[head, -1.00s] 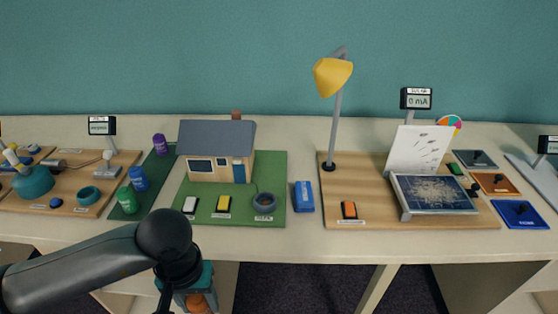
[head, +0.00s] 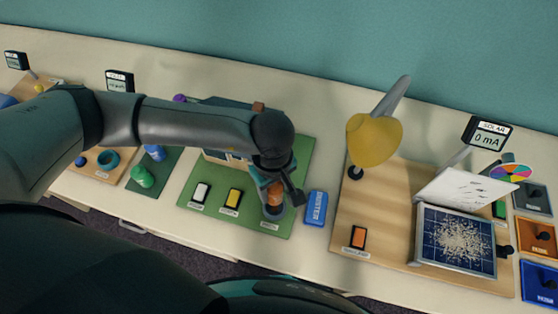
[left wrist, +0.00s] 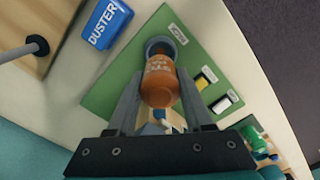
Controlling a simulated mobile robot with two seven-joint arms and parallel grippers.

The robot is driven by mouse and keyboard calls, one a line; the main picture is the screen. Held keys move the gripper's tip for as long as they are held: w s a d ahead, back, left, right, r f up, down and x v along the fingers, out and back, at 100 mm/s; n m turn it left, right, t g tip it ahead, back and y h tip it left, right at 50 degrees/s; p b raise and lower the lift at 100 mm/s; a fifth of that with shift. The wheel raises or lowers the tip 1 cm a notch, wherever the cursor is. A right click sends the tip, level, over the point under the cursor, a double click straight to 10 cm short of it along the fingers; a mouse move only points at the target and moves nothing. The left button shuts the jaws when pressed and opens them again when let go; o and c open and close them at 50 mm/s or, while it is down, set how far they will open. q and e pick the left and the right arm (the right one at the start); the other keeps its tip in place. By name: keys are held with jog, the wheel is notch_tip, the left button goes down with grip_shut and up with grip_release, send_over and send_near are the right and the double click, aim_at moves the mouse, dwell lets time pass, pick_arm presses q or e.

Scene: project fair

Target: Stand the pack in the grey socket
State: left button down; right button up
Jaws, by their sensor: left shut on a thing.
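The pack is an orange cylinder (head: 275,192), seen in the left wrist view (left wrist: 160,82) between the fingers. My left gripper (head: 276,188) is shut on it and points down at the green board; its fingers flank the pack in the left wrist view (left wrist: 158,92). The grey socket (head: 273,213) is a round ring at the board's front right corner, and it shows in the left wrist view (left wrist: 158,45) just beyond the pack's far end. The pack's lower end overlaps the socket in both views; I cannot tell how far it is inside. My right gripper is not in view.
A blue duster (head: 316,208) lies just right of the green board (head: 299,165). White (head: 200,193) and yellow (head: 233,198) switches sit left of the socket. The model house is mostly behind my left arm. A yellow lamp (head: 373,140) stands on the wooden board to the right.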

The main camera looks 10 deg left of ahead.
aim_at(275, 200)
pick_arm(q)
jog(key=shift+s+f+b, duration=0.1)
jog(key=shift+f+b, duration=0.2)
jog(key=shift+f, duration=0.05)
jog(key=shift+s+f+b, duration=0.1)
jog(key=shift+f+b, duration=0.45)
jog(key=shift+f, duration=0.2)
notch_tip(275, 200, down, 3)
jog(key=shift+f+b, duration=0.1)
jog(key=shift+b, duration=1.1)
jog(key=shift+f, duration=0.25)
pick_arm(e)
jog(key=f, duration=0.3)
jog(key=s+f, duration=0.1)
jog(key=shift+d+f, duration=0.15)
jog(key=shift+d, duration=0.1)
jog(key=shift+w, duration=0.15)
pick_arm(q)
jog(key=shift+r+b, duration=0.1)
jog(key=shift+b, duration=0.25)
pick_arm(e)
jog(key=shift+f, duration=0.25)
pick_arm(q)
jog(key=shift+f+b, duration=0.6)
jog(key=shift+f, duration=0.05)
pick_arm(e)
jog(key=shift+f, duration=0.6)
